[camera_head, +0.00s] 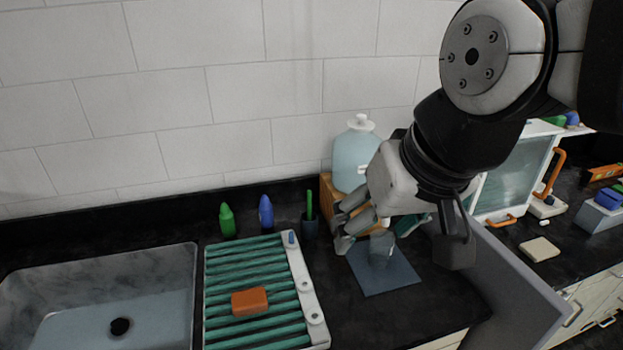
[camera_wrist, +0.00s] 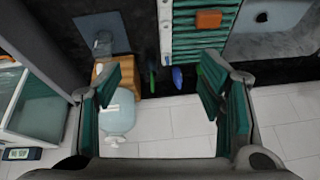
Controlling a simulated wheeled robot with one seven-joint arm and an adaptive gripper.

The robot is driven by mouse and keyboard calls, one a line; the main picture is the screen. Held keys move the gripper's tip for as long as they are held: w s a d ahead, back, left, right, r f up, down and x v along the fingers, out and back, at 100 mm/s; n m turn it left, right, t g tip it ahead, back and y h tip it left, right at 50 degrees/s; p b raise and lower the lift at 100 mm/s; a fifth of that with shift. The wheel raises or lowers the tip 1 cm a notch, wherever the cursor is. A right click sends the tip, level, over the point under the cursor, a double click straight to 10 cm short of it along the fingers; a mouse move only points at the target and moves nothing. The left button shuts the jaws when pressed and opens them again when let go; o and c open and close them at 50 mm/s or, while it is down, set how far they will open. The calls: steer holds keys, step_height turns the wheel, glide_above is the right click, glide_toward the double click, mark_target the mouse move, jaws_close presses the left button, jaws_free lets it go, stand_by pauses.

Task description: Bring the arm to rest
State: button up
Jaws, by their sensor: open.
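My gripper (camera_head: 378,228) hangs from the arm right of centre in the head view, in front of the pale blue jug (camera_head: 356,155) and above the counter. In the wrist view my gripper (camera_wrist: 160,88) has its two teal-padded fingers spread wide, with nothing held between them. The jug also shows in the wrist view (camera_wrist: 117,112), beside the left finger and partly covered by it. A small grey object (camera_wrist: 103,43) stands on a blue-grey mat (camera_wrist: 85,28). The mat also shows in the head view (camera_head: 392,280) below my gripper.
A teal slatted rack (camera_head: 225,322) with an orange block (camera_head: 249,301) lies beside the sink (camera_head: 60,325). Green (camera_head: 227,221) and blue (camera_head: 265,214) bottles stand behind it. A grey panel (camera_head: 515,280) and a glass-fronted cabinet (camera_head: 515,175) are at right.

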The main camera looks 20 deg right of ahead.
steer(key=shift+s+d+n, duration=0.2)
steer(key=shift+s+n, duration=0.1)
steer(key=shift+s, duration=0.15)
steer(key=shift+s+d+n, duration=0.2)
steer(key=shift+s+n, duration=0.1)
steer(key=shift+s, duration=0.15)
